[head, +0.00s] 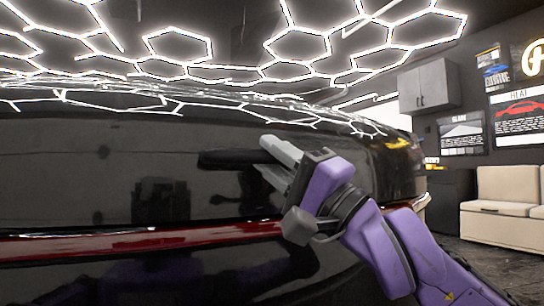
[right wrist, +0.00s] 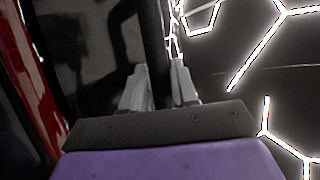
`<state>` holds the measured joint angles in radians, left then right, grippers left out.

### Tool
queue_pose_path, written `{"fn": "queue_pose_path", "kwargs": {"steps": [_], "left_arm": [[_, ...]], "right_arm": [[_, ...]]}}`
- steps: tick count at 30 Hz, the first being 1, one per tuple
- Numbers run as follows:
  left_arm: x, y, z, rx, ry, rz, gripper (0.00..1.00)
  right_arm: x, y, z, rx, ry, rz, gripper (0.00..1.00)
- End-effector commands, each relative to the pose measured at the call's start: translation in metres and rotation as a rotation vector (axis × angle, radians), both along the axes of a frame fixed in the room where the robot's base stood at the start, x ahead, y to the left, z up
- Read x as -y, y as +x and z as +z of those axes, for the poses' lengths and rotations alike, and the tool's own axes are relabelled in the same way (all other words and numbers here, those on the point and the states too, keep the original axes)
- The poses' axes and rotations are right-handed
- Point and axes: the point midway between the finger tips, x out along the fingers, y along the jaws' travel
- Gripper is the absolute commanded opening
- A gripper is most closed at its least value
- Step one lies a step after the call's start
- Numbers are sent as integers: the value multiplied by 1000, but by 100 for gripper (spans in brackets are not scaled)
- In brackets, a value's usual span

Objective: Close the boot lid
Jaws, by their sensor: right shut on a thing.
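The glossy black boot lid (head: 110,165) fills the left and middle of the head view. It also shows as a dark surface in the right wrist view (right wrist: 85,50). A dark bar-like handle (head: 222,158) lies against the lid. My right gripper (head: 264,157) is shut on this handle at its right end. In the right wrist view the dark handle (right wrist: 155,45) runs between the two grey fingers. A red light strip (head: 140,241) crosses below the lid. I cannot tell how far the lid stands from closed. My left gripper is not in view.
A cream sofa (head: 505,213) stands at the right, beside a dark cabinet (head: 447,205). A grey wall cupboard (head: 428,87) and posters are on the back wall. Bright hexagonal lamps (head: 300,40) hang overhead. Open floor (head: 475,254) shows at the lower right.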

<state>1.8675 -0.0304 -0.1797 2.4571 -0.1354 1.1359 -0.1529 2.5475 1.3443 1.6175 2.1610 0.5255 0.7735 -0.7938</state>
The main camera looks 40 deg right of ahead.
Motion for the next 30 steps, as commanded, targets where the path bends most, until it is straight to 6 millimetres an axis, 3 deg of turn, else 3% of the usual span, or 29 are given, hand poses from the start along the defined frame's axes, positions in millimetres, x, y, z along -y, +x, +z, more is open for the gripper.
{"fn": "queue_pose_path", "kwargs": {"steps": [1, 2, 11, 23, 24, 30], "left_arm": [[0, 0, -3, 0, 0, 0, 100], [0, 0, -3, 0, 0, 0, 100], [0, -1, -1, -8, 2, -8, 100], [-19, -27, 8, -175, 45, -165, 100], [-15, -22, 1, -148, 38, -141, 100], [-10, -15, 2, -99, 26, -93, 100]], "right_arm": [[-4, 7, -13, -31, -3, 7, 0], [-4, 7, -13, -31, -3, 7, 34], [-3, 4, -12, -28, -1, 8, 34], [19, -65, -50, -17, 3, 6, 34], [21, -70, -58, -14, 2, 6, 34], [24, -84, -63, -14, -3, 6, 34]]}}
